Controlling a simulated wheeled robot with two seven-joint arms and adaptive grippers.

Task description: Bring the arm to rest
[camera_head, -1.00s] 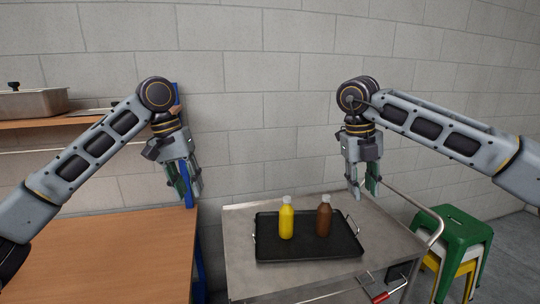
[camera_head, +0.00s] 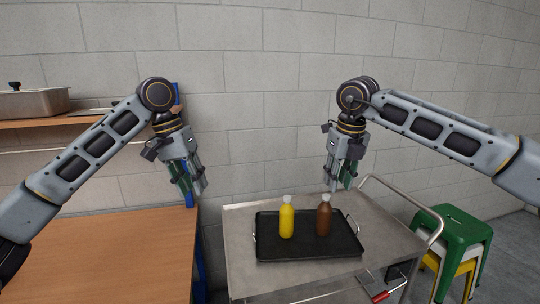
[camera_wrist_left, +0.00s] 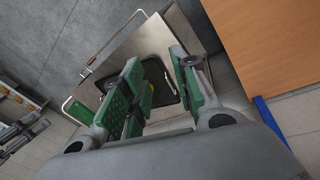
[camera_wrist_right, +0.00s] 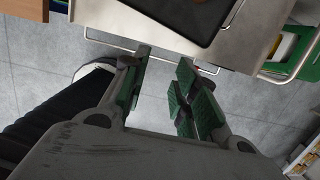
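My left gripper (camera_head: 191,187) hangs in the air between the wooden table and the metal cart, fingers pointing down. In the left wrist view its green-padded fingers (camera_wrist_left: 159,92) stand apart with nothing between them.
A metal cart (camera_head: 240,279) carries a black tray (camera_head: 305,252) with a yellow bottle (camera_head: 286,220) and a brown bottle (camera_head: 324,218), both upright. A wooden table (camera_head: 100,255) is at left. Stacked stools (camera_head: 462,228) stand at right. A steel pan (camera_head: 35,103) sits on a shelf.

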